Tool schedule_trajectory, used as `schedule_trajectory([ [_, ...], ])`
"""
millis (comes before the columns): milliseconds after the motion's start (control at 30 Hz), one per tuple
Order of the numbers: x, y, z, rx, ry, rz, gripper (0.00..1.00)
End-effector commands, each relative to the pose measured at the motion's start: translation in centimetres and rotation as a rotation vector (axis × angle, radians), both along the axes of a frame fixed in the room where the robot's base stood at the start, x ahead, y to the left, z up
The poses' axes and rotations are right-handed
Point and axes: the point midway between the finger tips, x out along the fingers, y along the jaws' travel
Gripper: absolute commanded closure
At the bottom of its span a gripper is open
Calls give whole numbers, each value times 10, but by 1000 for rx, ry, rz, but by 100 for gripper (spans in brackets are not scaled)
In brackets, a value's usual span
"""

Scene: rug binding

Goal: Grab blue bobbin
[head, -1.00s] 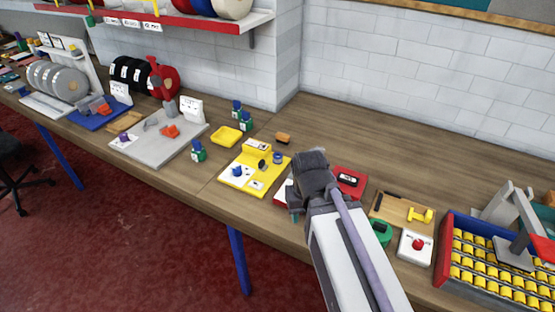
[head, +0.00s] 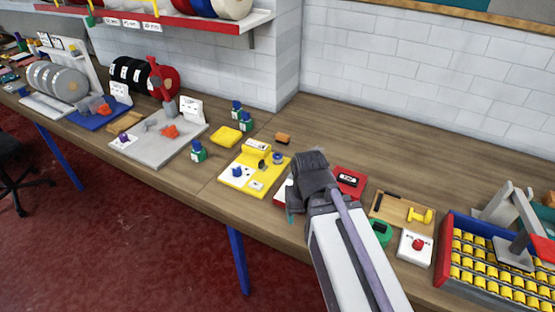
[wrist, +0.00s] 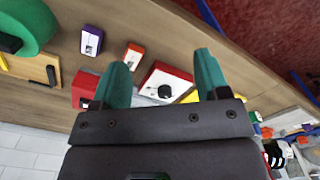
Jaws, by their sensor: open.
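In the head view a yellow board (head: 233,183) on the bench carries two small blue things: a blue piece (head: 237,171) on its left part and a blue ring-like piece (head: 278,158) at its far right corner. I cannot tell which is the blue bobbin. My gripper (wrist: 160,62) is open, its two teal fingers apart and nothing between them. It hangs over the bench just right of the yellow board. In the wrist view a red and white box with a black knob (wrist: 165,88) lies below and between the fingers. In the head view my wrist hides most of the fingers.
A red box (head: 350,180) and a wooden board with a yellow piece (head: 403,207) lie right of my gripper. A yellow-roller rack (head: 490,262) fills the right end. Bare bench lies behind, before the wall.

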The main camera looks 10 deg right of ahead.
Motion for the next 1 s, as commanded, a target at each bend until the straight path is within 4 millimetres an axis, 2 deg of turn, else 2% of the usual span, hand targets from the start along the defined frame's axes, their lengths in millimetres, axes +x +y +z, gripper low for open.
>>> schedule_trajectory([
  [133, 1, -3, -3, 0, 0, -7, 31],
  [167, 6, -4, -3, 0, 0, -10, 31],
  [233, 32, -8, -6, 3, 0, -19, 31],
  [267, 49, -10, -7, 9, -2, -24, 31],
  [367, 129, -16, -12, 48, -19, -214, 31],
  [400, 161, -18, -13, 70, -24, -357, 31],
  [500, 226, -24, -14, 127, -27, -737, 31],
  [600, 287, -27, -15, 189, -7, -1162, 31],
  [700, 333, -27, -13, 251, 40, -1603, 31],
  [767, 346, -24, -12, 280, 75, -1830, 31],
  [833, 347, -23, -11, 299, 109, -2033, 31],
  [900, 346, -22, -11, 306, 131, -2161, 31],
  [1000, 346, -22, -11, 307, 144, -2237, 31],
])
